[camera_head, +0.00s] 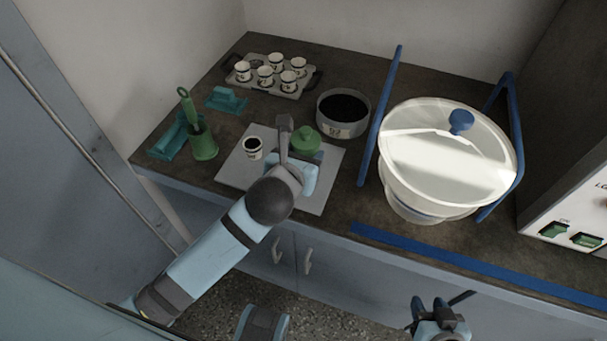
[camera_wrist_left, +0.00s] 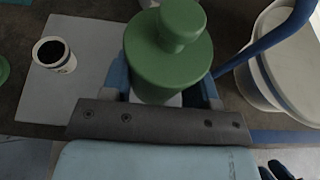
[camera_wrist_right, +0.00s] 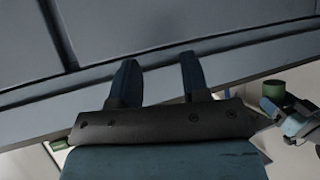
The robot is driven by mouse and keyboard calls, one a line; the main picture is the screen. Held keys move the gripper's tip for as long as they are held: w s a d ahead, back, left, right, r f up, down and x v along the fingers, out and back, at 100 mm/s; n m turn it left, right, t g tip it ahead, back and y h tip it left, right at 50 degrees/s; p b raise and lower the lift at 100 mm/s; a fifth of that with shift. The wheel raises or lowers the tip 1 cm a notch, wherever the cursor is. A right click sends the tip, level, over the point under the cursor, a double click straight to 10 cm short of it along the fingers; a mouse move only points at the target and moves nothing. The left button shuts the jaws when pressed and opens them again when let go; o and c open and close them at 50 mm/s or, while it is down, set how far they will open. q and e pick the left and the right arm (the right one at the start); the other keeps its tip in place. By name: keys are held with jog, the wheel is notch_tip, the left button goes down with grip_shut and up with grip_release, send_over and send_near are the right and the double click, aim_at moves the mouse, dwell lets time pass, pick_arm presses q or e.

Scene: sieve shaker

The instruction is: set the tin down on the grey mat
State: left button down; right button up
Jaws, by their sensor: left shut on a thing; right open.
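The tin is a green cylinder with a knobbed lid (camera_head: 306,140), seen over the back right part of the grey mat (camera_head: 240,174). My left gripper (camera_head: 303,165) is shut on it, with the arm hiding part of the mat. In the left wrist view the tin (camera_wrist_left: 168,62) stands between the two fingers, its lower part hidden. I cannot tell whether its base touches the mat. It also shows at the right edge of the right wrist view (camera_wrist_right: 273,90). My right gripper (camera_head: 430,304) is open and empty, low in front of the counter.
A small cup with dark contents (camera_head: 253,149) stands on the mat's left part. Behind the mat is a round dark-filled pan (camera_head: 343,112). A large lidded bowl (camera_head: 440,165) with blue rails stands right. A green holder (camera_head: 204,147) is left; a cup tray (camera_head: 262,85) is behind.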

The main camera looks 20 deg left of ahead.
pick_arm(q)
notch_tip(320, 180, down, 2)
jog(key=shift+f, duration=0.15)
notch_tip(320, 180, down, 3)
jog(key=shift+f+b, duration=0.15)
jog(key=shift+b, duration=0.4)
jog(key=shift+f, duration=0.1)
jog(key=shift+c, duration=1.9)
grip_release()
